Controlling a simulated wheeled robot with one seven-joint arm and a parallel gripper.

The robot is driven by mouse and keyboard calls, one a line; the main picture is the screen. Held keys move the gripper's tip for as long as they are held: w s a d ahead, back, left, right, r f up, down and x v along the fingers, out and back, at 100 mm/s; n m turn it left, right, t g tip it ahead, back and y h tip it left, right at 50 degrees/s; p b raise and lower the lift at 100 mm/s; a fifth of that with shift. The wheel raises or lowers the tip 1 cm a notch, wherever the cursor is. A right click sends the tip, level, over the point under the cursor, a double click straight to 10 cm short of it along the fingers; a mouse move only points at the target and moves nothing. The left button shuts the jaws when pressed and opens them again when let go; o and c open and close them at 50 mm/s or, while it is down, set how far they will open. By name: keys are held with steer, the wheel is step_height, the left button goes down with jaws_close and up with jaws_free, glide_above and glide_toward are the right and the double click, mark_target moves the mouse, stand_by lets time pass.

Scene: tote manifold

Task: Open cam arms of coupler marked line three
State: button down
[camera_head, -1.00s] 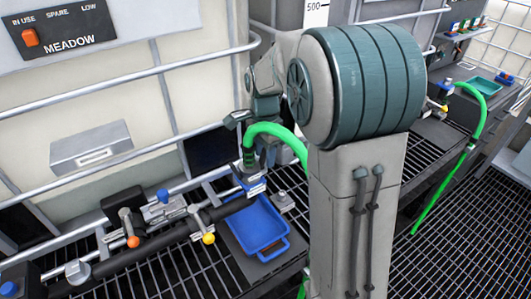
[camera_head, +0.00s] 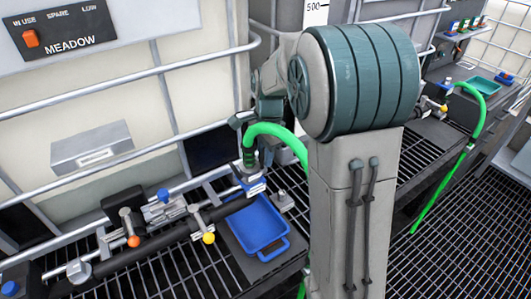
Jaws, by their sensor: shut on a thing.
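A green hose (camera_head: 274,131) bends down into a coupler (camera_head: 249,165) at the end of the black pipe. A blue and white tag (camera_head: 253,187) sits at the coupler's base; its marking is too small to read. A second green hose (camera_head: 484,103) runs to another coupler (camera_head: 433,104) at the far right.
Valves with orange (camera_head: 134,241) and yellow (camera_head: 208,238) handle ends stand along the black pipe (camera_head: 150,252). Cage rails (camera_head: 120,80) run in front of the white tote. My arm hides the middle.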

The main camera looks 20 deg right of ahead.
steer(key=f+g+y+p, duration=0.1)
steer(key=y, duration=0.2)
steer(key=d+f+g+y+p, duration=0.1)
steer(key=y, duration=0.3)
steer(key=d+g+y+p, duration=0.1)
steer(key=y, duration=0.2)
steer(key=shift+w+f, duration=0.35)
steer(key=shift+f, duration=0.05)
steer(key=shift+g+y, duration=0.3)
steer(key=shift+y, duration=0.1)
steer(key=c, duration=1.3)
jaws_free()
steer(key=b+v, duration=0.2)
steer(key=v, duration=1.1)
steer(key=shift+w+d+r, duration=0.15)
steer(key=shift+d+r, duration=0.05)
steer(key=shift+d, duration=0.15)
